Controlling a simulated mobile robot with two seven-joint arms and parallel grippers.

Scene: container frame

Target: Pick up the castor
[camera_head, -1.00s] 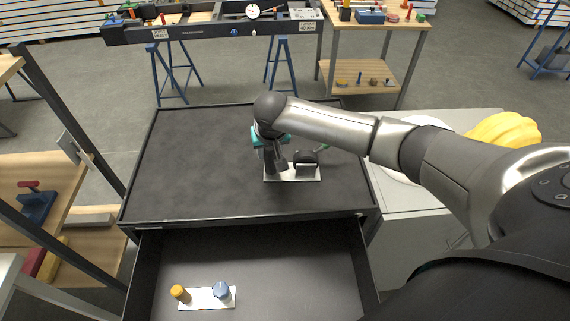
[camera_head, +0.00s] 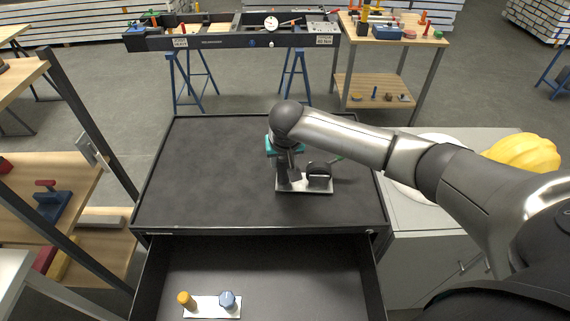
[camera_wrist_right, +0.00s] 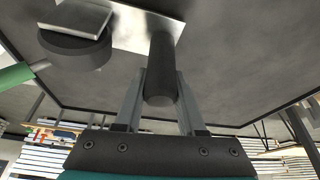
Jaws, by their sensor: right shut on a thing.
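A black wheel-like part (camera_head: 319,171), which looks like the castor, sits at the right end of a small white plate (camera_head: 306,189) on the dark cart top. In the wrist view the round dark part (camera_wrist_right: 75,45) has a square metal piece on it. My right gripper (camera_wrist_right: 160,82) is shut on a dark grey cylinder (camera_wrist_right: 162,55) standing at the plate's other end, beside the wheel-like part. In the head view my wrist partly hides this grip. My left gripper is not in view.
The cart top's left side (camera_head: 205,170) is clear.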

